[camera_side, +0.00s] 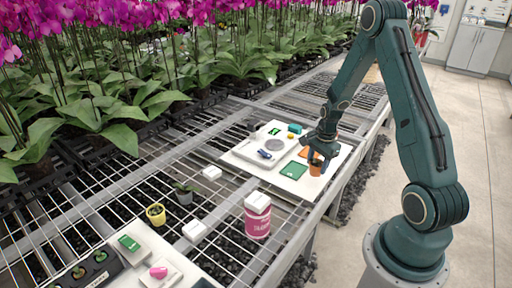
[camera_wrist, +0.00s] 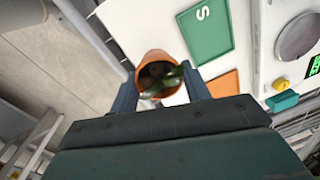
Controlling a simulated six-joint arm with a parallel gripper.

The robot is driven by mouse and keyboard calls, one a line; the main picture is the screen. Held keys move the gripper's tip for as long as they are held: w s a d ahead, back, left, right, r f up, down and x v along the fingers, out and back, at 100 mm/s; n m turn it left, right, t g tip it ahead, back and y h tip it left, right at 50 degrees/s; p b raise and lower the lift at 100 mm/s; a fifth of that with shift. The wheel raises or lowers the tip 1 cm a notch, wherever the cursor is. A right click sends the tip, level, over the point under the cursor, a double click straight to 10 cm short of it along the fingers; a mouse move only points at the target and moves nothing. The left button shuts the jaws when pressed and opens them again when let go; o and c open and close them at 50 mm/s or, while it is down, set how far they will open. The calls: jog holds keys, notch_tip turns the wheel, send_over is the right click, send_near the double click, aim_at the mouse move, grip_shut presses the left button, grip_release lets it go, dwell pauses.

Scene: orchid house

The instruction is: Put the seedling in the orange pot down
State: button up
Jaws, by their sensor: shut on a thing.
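The orange pot (camera_side: 315,168) with its seedling is between the jaws of my gripper (camera_side: 318,158), at the right part of the white board (camera_side: 328,181). In the wrist view the orange pot (camera_wrist: 152,58) shows between the two fingers of my gripper (camera_wrist: 160,85), with the dark green leaves of the seedling (camera_wrist: 162,82) at its mouth. My gripper is shut on the pot. I cannot tell whether the pot's base touches the board.
A green card (camera_side: 294,170) and an orange card (camera_side: 305,153) lie on the board beside the pot. A scale (camera_side: 271,145) and a teal block (camera_side: 295,128) are farther back. A pink-and-white tub (camera_side: 257,216) stands on the wire bench.

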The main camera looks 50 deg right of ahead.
aim_at(318, 165)
jog(key=shift+f, duration=1.75)
jog(key=shift+f, duration=0.15)
jog(key=o, duration=1)
jog(key=r, duration=0.8)
jog(key=s+r, duration=0.1)
jog(key=r, duration=0.3)
jog(key=shift+s+a, duration=0.1)
jog(key=shift+a, duration=0.05)
jog(key=shift+r, duration=0.1)
